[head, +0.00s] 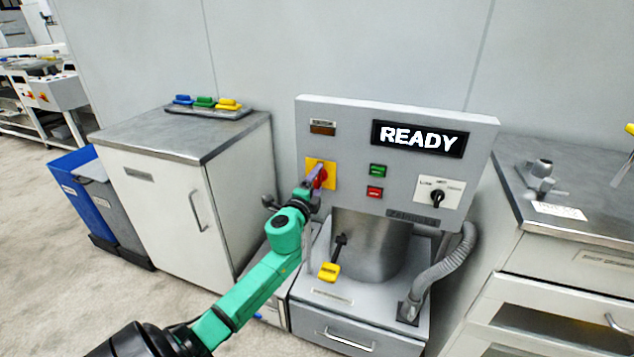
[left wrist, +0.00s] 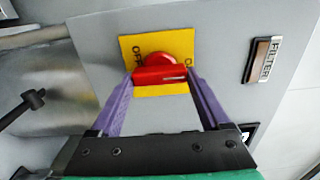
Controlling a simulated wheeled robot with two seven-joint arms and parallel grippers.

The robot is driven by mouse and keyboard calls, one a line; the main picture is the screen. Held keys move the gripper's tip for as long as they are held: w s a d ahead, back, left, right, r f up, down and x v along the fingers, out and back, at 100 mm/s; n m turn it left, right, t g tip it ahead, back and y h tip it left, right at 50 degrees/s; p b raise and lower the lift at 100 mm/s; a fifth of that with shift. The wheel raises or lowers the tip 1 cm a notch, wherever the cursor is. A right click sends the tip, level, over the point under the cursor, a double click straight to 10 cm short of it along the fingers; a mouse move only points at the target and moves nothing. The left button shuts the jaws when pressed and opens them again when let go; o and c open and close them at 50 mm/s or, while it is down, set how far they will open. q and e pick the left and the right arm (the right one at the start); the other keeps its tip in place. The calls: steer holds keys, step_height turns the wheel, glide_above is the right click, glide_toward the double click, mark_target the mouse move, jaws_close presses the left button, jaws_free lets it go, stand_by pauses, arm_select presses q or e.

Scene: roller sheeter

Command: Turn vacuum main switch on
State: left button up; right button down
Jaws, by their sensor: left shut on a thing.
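The vacuum main switch is a red rotary handle (head: 321,176) on a yellow plate (head: 313,168), at the left of the grey control panel. In the left wrist view the red handle (left wrist: 160,75) lies across the yellow plate (left wrist: 182,44), with "OFF" lettering on the plate's left and other lettering partly hidden on its right. My left gripper (head: 315,180) is at the switch, and its purple fingers (left wrist: 160,84) are shut on the two ends of the red handle. My right gripper is not in view.
The panel (head: 480,125) has a READY display (head: 419,138), a green button (head: 378,170), a red button (head: 375,192) and a black selector knob (head: 438,198). A yellow-handled lever (head: 329,271) sits below. A grey hose (head: 440,265) hangs at the right. Cabinets stand on both sides.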

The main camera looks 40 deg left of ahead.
arm_select(q)
steer(key=shift+f, duration=0.1)
steer(key=o, duration=1.2)
steer(key=v, duration=1.4)
steer(key=shift+s+d+b, duration=0.15)
steer(key=shift+s+b, duration=0.15)
steer(key=shift+b, duration=0.1)
